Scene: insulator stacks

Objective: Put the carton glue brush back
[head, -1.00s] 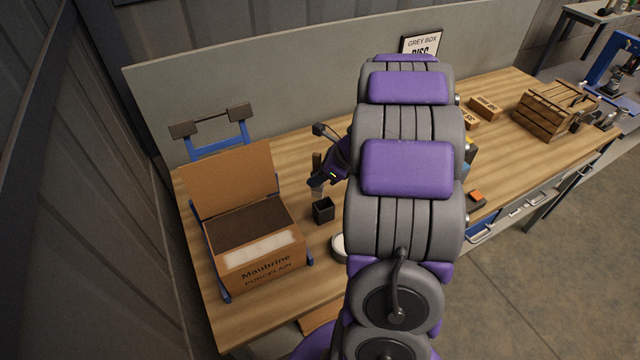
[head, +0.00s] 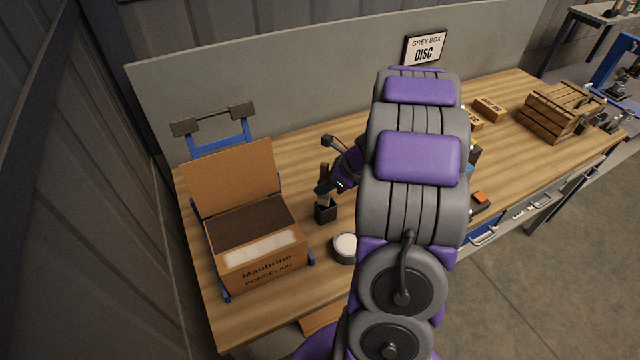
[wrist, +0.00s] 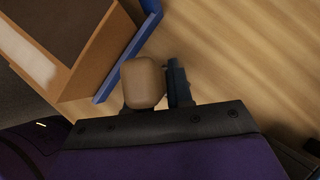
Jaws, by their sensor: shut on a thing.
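My gripper (head: 325,190) is shut on the glue brush and holds it upright. The brush's dark brown handle (head: 324,171) sticks up above the fingers, and its pale lower part shows just below them. The brush's lower end is at the mouth of a small black square holder (head: 326,215) on the bench; I cannot tell how deep it is inside. In the wrist view the handle's rounded tan end (wrist: 143,82) sits at the fingers, with one dark finger (wrist: 178,82) to its right. The wrist view does not show the holder.
An open Maubrine porcelain carton (head: 262,262) with a pale strip on its front flap stands left of the holder in a blue frame. A round pot with white contents (head: 345,246) is just right of and nearer than the holder. A wooden crate (head: 555,118) is far right.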

